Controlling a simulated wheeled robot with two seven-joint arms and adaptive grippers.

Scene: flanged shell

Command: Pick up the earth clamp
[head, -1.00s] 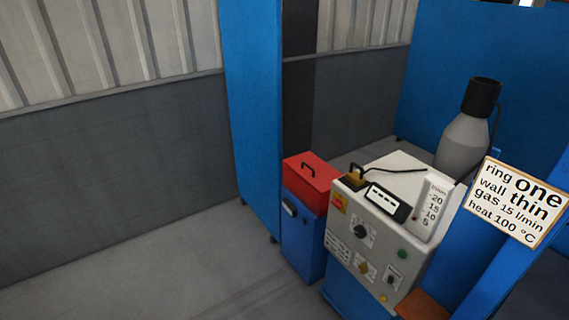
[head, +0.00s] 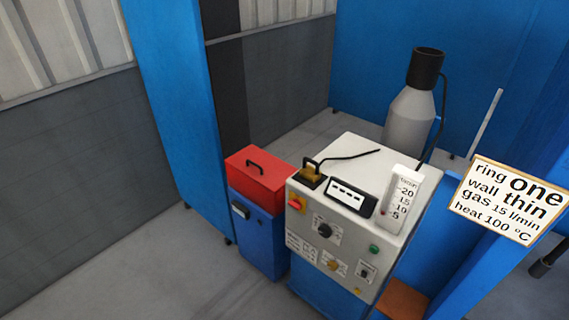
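What looks like the earth clamp (head: 312,173) is a small brass-coloured piece with a dark upper part. It sits at the left front corner of the top of the grey welding machine (head: 330,230), on a dark patch. A black cable (head: 350,157) runs from it to the right across the machine's top. Its jaws are too small to make out. Neither of my grippers is in view.
A red box with a black handle (head: 262,180) stands on a blue cabinet (head: 258,235) left of the machine. A digital display (head: 352,196) and a white flow gauge (head: 402,200) are right of the clamp. A grey gas cylinder (head: 408,118) stands behind. A sign (head: 511,200) is at right.

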